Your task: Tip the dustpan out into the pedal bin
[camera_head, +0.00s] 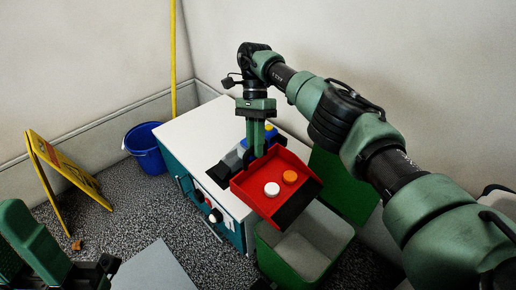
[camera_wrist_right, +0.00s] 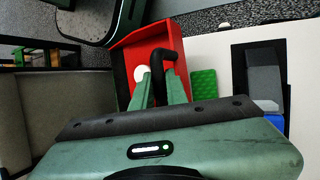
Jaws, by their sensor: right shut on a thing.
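The red dustpan (camera_head: 247,188) is held over the cabinet's front right edge, its open end toward the green pedal bin (camera_head: 267,256). A white disc (camera_head: 271,189) and an orange disc (camera_head: 290,177) lie in it. My right gripper (camera_head: 260,152) is shut on the dustpan's black handle, which shows in the right wrist view (camera_wrist_right: 165,54). The bin stands below and right of the dustpan, with its green lid (camera_head: 345,185) raised and its mouth open. My left gripper (camera_head: 104,270) is partly in view at the lower left; its jaws cannot be made out.
A white-topped teal cabinet (camera_head: 190,130) stands under my right gripper, with a dark tray (camera_head: 222,172) on it. A blue bucket (camera_head: 147,150), a yellow pole (camera_head: 173,60) and a yellow floor sign (camera_head: 62,165) stand left.

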